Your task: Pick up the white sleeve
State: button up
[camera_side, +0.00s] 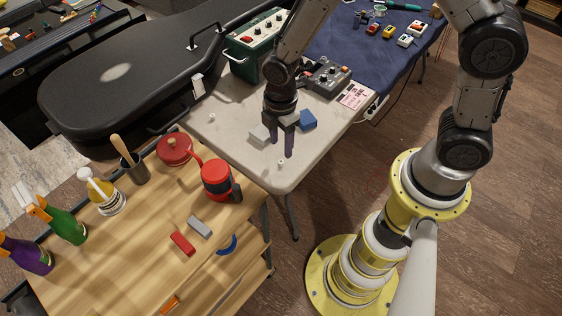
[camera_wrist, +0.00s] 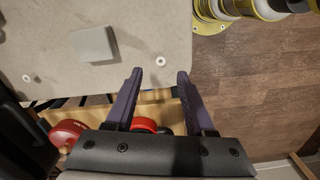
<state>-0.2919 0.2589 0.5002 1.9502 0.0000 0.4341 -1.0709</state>
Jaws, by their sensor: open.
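A small white ring-like piece, the likely white sleeve (camera_side: 281,162), stands on the light tabletop near its front corner. In the wrist view the white sleeve (camera_wrist: 160,62) shows a dark hole and appears between the fingertips, slightly beyond them. My gripper (camera_side: 282,142) points down above the table, its fingers open and empty. The wrist view also shows the spread fingers of my gripper (camera_wrist: 160,74). A second small white piece (camera_side: 211,117) lies near the table's left edge. The exact height of the fingertips above the table is hard to tell.
A grey block (camera_side: 259,134) and a blue block (camera_side: 307,120) lie close to my gripper. A pedal (camera_side: 326,76) and green amplifier (camera_side: 257,43) stand farther back.

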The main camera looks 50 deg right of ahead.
aim_at(281, 161)
jog(key=shift+f, duration=3.15)
grip_shut()
